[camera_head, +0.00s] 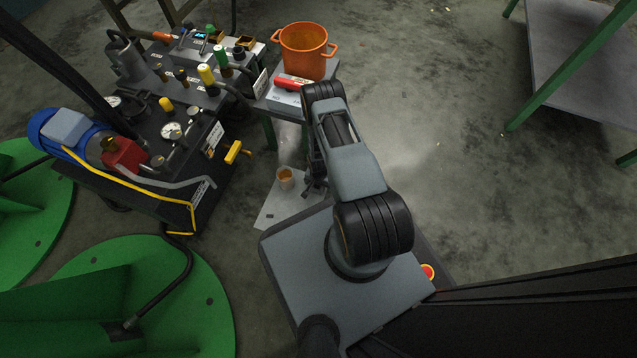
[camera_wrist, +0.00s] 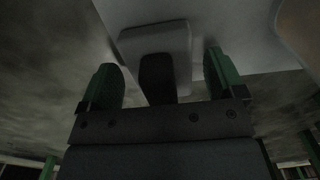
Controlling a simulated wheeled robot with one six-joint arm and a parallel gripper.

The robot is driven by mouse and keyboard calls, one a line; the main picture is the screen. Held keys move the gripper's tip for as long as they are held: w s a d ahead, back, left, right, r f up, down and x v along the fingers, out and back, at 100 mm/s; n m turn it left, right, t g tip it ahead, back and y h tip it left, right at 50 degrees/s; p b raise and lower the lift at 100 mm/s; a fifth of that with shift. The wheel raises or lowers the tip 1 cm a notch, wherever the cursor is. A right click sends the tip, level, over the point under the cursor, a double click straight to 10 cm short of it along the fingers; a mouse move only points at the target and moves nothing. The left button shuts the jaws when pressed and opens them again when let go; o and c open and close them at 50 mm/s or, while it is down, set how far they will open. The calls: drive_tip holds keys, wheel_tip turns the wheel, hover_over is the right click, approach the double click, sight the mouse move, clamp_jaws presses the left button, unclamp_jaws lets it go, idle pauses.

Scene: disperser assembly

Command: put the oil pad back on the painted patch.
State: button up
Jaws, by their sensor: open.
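My gripper (camera_wrist: 162,85) is open, with its two green-padded fingers apart. Between and beyond the fingers is a pale grey block (camera_wrist: 155,40) with a black grip (camera_wrist: 157,78); it may be the oil pad. The fingers stand on either side of the grip, and I cannot tell whether they touch it. Behind the block is a pale flat surface (camera_wrist: 228,30). In the head view a pale sheet (camera_head: 278,212) lies low beside my base; I cannot tell whether it is the painted patch. My arm hides most of the gripper there.
An orange pot (camera_head: 304,52) and a red-handled item (camera_head: 293,83) are on the small table behind. The hydraulic unit (camera_head: 170,130) with gauges and a blue motor crowds the left.

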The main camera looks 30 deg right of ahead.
wheel_tip(320, 180, up, 12)
drive_tip(key=p, duration=0.5)
drive_tip(key=shift+f, duration=0.2)
drive_tip(key=w+a+r+n+t, duration=0.1)
drive_tip(key=w+r+n, duration=0.15)
drive_tip(key=r, duration=1.15)
drive_tip(key=w+a+r+n, duration=0.2)
drive_tip(key=w+r, duration=0.1)
drive_tip(key=r, duration=1)
drive_tip(key=s+a+r+n, duration=0.2)
drive_tip(key=s+r, duration=0.5)
drive_tip(key=r, duration=0.4)
drive_tip(key=s+a+r+n+t, duration=0.1)
drive_tip(key=s+a+r+n, duration=0.2)
drive_tip(key=s+r, duration=0.5)
wheel_tip(320, 180, up, 3)
drive_tip(key=shift+f+t+p, duration=0.15)
drive_tip(key=shift+t+p, duration=0.15)
